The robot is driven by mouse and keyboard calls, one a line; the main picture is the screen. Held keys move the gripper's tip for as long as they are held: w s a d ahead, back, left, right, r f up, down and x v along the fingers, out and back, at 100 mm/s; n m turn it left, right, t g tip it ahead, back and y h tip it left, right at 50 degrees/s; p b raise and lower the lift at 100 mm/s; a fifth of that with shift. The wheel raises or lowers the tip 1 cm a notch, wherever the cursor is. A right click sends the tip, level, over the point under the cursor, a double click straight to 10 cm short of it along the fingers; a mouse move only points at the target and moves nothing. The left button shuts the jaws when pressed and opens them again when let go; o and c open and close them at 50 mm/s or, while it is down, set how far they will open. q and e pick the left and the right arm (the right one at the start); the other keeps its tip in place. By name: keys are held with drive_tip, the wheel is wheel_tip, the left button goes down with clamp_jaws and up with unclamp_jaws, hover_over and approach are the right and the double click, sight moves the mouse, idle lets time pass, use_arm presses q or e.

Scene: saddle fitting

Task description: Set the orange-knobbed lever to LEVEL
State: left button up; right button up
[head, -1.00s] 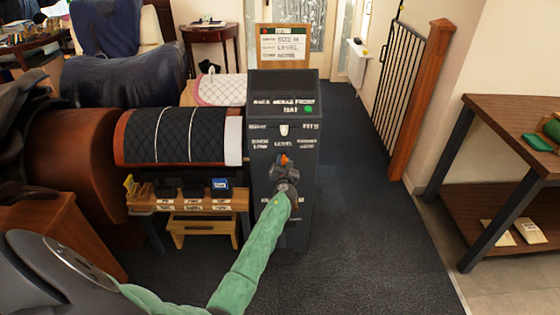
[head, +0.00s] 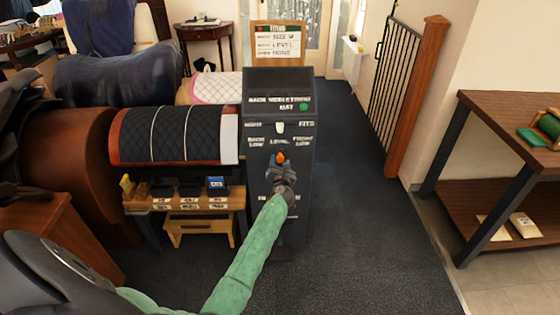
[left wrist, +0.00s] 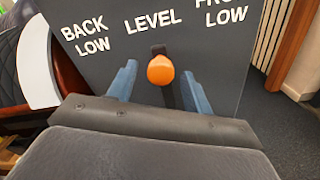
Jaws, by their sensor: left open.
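The orange-knobbed lever (head: 280,157) stands out from the front of the dark fitting machine (head: 279,95), just under the word LEVEL. In the left wrist view the orange knob (left wrist: 161,70) sits below LEVEL, with BACK LOW to its left and FRONT LOW to its right. My left gripper (head: 281,168) is at the knob from the front and below. In the left wrist view its two blue-grey fingers (left wrist: 159,88) are open, one on each side of the knob, with gaps visible. My right gripper is not in view.
A wooden stand (head: 185,203) with small boxes and a padded roll (head: 172,135) are left of the machine. A card on a board (head: 277,45) reads LEVEL on one line. Dark carpet is free to the right, before a gate and wooden table (head: 510,115).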

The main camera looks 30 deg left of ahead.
use_arm(q)
drive_tip(key=v, duration=0.5)
drive_tip(key=shift+s+d, duration=0.2)
drive_tip(key=shift+s, duration=0.1)
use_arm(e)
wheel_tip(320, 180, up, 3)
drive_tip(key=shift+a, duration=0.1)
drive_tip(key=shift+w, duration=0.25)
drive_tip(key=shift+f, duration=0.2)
